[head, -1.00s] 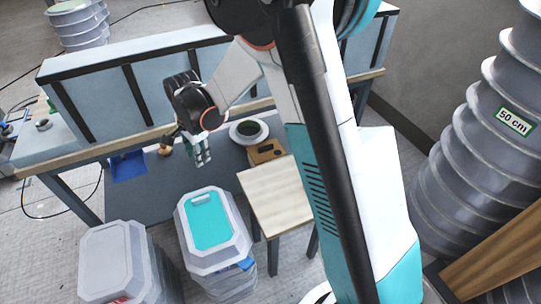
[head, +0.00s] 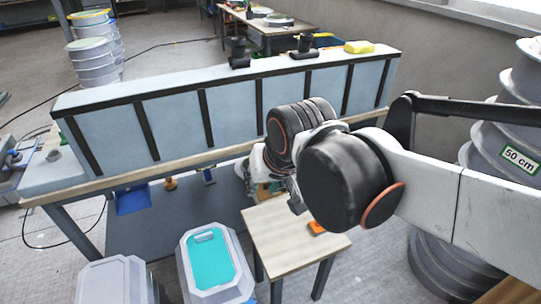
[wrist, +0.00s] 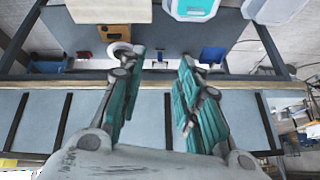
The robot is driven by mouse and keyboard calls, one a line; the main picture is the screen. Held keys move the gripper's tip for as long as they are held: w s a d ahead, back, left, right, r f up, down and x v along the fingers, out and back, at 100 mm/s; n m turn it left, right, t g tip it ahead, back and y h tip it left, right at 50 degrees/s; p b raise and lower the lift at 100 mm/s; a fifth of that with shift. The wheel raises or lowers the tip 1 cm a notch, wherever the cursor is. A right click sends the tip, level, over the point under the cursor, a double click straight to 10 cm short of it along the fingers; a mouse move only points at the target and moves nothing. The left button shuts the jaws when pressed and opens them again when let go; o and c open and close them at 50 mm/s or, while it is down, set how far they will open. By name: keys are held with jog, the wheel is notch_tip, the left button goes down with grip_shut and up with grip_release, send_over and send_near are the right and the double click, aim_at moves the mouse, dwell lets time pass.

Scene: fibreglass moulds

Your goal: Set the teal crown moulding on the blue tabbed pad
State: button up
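My gripper (wrist: 162,58) is open in the wrist view, its two teal-padded fingers apart with nothing visible between them. In the head view my arm hides most of it. Another blue piece (wrist: 48,66) shows at the left of the wrist view. I cannot make out the teal crown moulding for sure.
A long light-blue panelled mould (head: 180,118) stands along the bench. In front are a wooden stool (head: 285,232) with an orange item (head: 317,227), a teal-topped grey box (head: 215,262) and a plain grey box (head: 112,280). Grey ribbed drums (head: 480,155) stand at the right.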

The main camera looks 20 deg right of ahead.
jog(key=s+n, duration=0.1)
jog(key=s+d, duration=0.1)
jog(key=s, duration=0.1)
jog(key=s+n+t, duration=0.1)
jog(key=shift+s+d+f+n, duration=0.2)
jog(key=shift+s+f+n, duration=0.1)
jog(key=shift+s+f, duration=0.1)
dwell(0.9)
